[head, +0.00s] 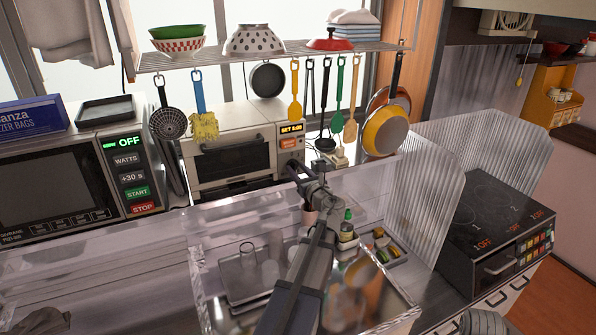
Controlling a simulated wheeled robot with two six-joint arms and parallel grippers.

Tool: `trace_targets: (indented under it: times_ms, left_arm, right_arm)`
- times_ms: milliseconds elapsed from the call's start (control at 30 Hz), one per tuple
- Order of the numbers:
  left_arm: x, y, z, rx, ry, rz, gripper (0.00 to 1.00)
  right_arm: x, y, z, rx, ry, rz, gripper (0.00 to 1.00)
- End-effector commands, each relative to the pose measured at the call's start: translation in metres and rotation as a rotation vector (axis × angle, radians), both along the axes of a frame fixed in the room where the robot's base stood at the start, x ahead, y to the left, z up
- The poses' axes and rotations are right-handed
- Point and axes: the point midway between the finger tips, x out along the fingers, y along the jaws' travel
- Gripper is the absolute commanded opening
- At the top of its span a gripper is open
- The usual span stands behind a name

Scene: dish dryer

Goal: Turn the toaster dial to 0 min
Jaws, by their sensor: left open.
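The white toaster oven (232,122) stands at the back of the counter below the hanging rack, with a dark glass door on its left. Its display (291,128) is lit orange and seems to read "SET" with digits too small to read surely. An orange button (289,143) sits below the display. My left gripper (294,172) is open at the lower part of the toaster's control panel. It covers that area, so the dial is hidden and I cannot tell whether the fingers touch it.
A clear-walled basin (196,262) lies under my left arm. Utensils, including a yellow pan (386,131), hang from the rack (220,56) above. A microwave (60,180) stands at left; a ribbed clear panel (425,190) and black stove (490,235) are at right.

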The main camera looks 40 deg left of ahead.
Motion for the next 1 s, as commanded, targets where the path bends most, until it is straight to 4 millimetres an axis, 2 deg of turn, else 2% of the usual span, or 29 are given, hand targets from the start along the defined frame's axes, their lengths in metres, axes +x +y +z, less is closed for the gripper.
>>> trace_targets:
  times_ms: [33, 433, 1000]
  left_arm:
    - [-0.0001, -0.0002, 0.0, 0.0, 0.0, 0.0, 0.44]
    - [-0.0001, -0.0004, 0.0, 0.0, 0.0, 0.0, 0.0]
    - [-0.0002, -0.0004, -0.0001, -0.008, -0.015, 0.0, 0.0]
  right_arm:
    - [0.0, 0.0, 0.0, 0.0, 0.0, 0.0, 0.5]
    - [0.0, 0.0, 0.0, 0.0, 0.0, 0.0, 0.5]
    - [0.0, 0.0, 0.0, 0.0, 0.0, 0.0, 0.5]
